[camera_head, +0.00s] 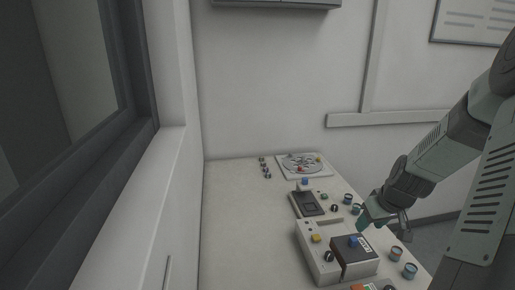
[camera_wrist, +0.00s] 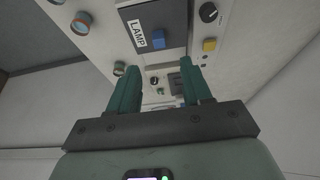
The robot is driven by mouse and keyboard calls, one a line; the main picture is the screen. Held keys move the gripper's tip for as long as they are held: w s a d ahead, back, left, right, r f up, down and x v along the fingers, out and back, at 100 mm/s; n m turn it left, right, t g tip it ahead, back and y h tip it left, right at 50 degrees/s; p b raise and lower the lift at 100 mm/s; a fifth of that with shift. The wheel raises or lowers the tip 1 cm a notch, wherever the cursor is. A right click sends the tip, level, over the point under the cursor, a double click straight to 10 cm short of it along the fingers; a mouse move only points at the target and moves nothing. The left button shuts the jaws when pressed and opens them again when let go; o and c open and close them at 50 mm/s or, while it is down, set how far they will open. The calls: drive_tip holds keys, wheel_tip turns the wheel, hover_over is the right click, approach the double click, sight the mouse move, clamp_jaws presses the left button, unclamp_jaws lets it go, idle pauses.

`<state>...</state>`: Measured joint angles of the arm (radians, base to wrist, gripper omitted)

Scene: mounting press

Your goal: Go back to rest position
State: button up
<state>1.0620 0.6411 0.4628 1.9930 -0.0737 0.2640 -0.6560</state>
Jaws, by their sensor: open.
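My gripper (camera_head: 384,220) is above the right edge of the bench, beside the mounting press in the head view. In the wrist view my gripper (camera_wrist: 158,88) has its two green fingers spread apart with nothing between them. The press (camera_head: 312,258) is a pale box with a dark cover (camera_head: 352,262), a blue block on it, a yellow button (camera_head: 316,238) and a black knob (camera_head: 328,256). The dark cover (camera_wrist: 163,20) carries a white LAMP label (camera_wrist: 137,33) in the wrist view. My gripper touches none of these as far as I can see.
The bench (camera_head: 235,220) has free room along its left side. Several small cups (camera_head: 410,271) line the right edge. A wall (camera_head: 270,90) rises behind and a window frame (camera_head: 120,130) is at left.

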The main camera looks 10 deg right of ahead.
drive_tip(key=s+a+r+n+h, duration=0.1)
drive_tip(key=s+a+r, duration=0.1)
drive_tip(key=a+r, duration=0.75)
drive_tip(key=s+a+r+n, duration=0.1)
drive_tip(key=s+a+r, duration=0.2)
drive_tip(key=a+r, duration=0.65)
drive_tip(key=s+a+r, duration=0.2)
drive_tip(key=s+a, duration=0.1)
drive_tip(key=s, duration=0.2)
drive_tip(key=s+a+r+m, duration=0.1)
drive_tip(key=s+a+r, duration=0.1)
drive_tip(key=s, duration=0.3)
drive_tip(key=s+a+r+t+y, duration=0.1)
drive_tip(key=s+a+r, duration=0.1)
drive_tip(key=s+a, duration=0.2)
drive_tip(key=shift+s+a+r+m, duration=0.25)
drive_tip(key=shift+s+a+m, duration=0.05)
drive_tip(key=shift+s, duration=0.75)
